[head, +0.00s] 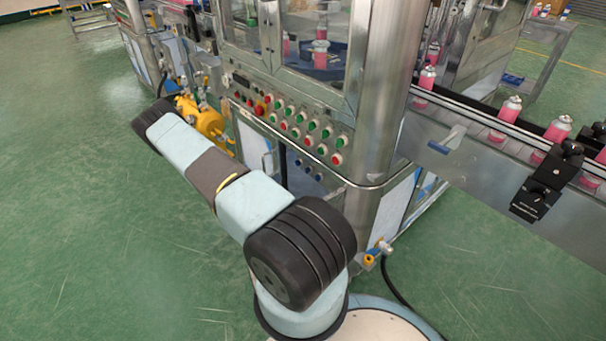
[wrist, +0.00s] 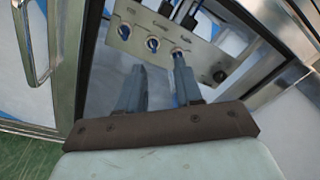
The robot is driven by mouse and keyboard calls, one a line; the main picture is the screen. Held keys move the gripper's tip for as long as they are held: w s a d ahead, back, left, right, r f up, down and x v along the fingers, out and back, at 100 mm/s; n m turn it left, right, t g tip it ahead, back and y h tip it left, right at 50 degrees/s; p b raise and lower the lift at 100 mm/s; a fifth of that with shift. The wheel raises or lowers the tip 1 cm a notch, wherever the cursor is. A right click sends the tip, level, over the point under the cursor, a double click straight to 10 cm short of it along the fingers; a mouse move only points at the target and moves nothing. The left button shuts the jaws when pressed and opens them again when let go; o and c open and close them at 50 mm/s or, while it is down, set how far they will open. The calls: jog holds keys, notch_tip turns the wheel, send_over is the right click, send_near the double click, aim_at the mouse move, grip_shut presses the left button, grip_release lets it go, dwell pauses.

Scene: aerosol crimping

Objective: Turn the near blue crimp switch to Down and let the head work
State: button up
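In the wrist view, a tilted metal panel (wrist: 165,35) carries a row of small blue switches and a black knob. A left blue switch (wrist: 124,31), a middle blue switch (wrist: 153,44) and a right blue switch (wrist: 178,52) show. Their labels are too blurred to tell which is the crimp switch. My gripper (wrist: 159,63) is open, its fingers apart with nothing between them. Its right fingertip overlaps the right switch in the picture; I cannot tell whether they touch. In the head view, blue switches (head: 318,178) sit low on the machine front, and my gripper is hidden.
Rows of green, red and white buttons (head: 290,127) lie above the blue switches. A steel corner post (head: 377,95) stands right of them, and a conveyor (head: 475,125) carries pink cans. In the wrist view, a black knob (wrist: 220,75) and a door handle (wrist: 36,60) are near.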

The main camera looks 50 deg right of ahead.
aim_at(307, 170)
jog(key=s+d+f+n, duration=0.1)
jog(key=d+f, duration=0.1)
jog(key=d, duration=0.5)
jog(key=s+d+f+n+t, duration=0.1)
jog(key=s+d+f, duration=0.1)
jog(key=d, duration=0.5)
jog(key=shift+d+f+t+h, duration=0.2)
jog(key=shift+d+t+h, duration=0.1)
jog(key=shift+d+h, duration=0.1)
grip_shut()
